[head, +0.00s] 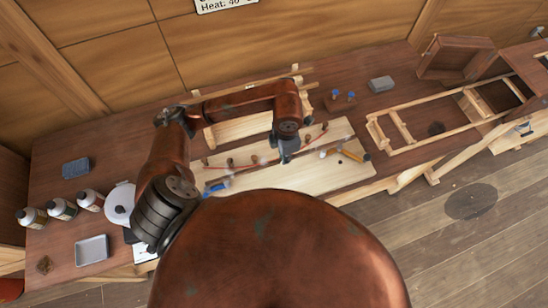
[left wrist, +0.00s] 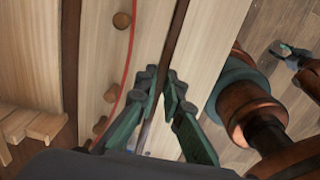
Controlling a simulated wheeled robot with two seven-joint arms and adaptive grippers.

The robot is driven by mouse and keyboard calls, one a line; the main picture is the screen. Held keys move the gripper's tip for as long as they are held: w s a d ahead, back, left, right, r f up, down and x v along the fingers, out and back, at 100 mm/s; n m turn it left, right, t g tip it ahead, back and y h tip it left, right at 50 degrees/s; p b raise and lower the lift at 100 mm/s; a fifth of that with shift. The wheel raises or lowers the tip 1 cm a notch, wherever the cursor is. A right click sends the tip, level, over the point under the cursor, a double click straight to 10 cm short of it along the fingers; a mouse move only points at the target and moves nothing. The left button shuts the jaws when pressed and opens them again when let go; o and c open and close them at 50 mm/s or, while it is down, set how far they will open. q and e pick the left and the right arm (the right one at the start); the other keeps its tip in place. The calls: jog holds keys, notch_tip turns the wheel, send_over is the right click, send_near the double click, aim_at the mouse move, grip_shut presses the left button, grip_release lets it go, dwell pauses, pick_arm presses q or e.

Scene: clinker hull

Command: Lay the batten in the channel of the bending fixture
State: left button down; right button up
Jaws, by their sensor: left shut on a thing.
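The bending fixture is a pale board (head: 300,176) with short wooden pegs and a curved red line on the bench. In the left wrist view, its pegs (left wrist: 122,20) and the red line lie left of my fingers. My left gripper (head: 285,157) is over the board. In the left wrist view, its green fingers (left wrist: 164,80) are shut on a thin dark strip, which seems to be the batten (left wrist: 178,30). The strip runs beside the red line, apart from the pegs. Whether it touches the board is unclear. My right gripper (left wrist: 290,54) seems to show small over the floor.
A blue-handled tool (head: 214,187) and an orange-handled tool (head: 355,156) lie on the board. A long wooden frame (head: 440,103) and a grey block (head: 381,84) are to the right. Bottles (head: 62,208) and a grey tray (head: 92,250) stand at the left. My arm hides part of the bench.

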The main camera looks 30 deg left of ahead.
aim_at(274, 159)
pick_arm(q)
jog(key=a+f, duration=0.1)
jog(key=w+a+f, duration=0.1)
jog(key=f, duration=0.1)
jog(key=a+f, duration=0.1)
jog(key=f, duration=0.1)
jog(key=shift+w+a, duration=0.25)
jog(key=shift+a, duration=0.1)
jog(key=shift+w+a+f+p, duration=0.3)
jog(key=shift+a+f, duration=0.1)
jog(key=shift+f, duration=0.25)
jog(key=shift+s+a+f, duration=0.25)
jog(key=shift+s+f, duration=0.1)
jog(key=shift+s, duration=0.35)
jog(key=f, duration=0.1)
jog(key=f+p, duration=0.1)
jog(key=shift+w+f, duration=0.4)
jog(key=shift+s+r, duration=0.1)
jog(key=shift+s, duration=0.1)
jog(key=c, duration=2.5)
grip_release()
jog(key=shift+f, duration=0.25)
jog(key=o, duration=0.3)
jog(key=shift+o, duration=0.8)
pick_arm(e)
jog(key=shift+w+a+r, duration=0.15)
jog(key=shift+w+r, duration=0.4)
jog(key=shift+r, duration=0.3)
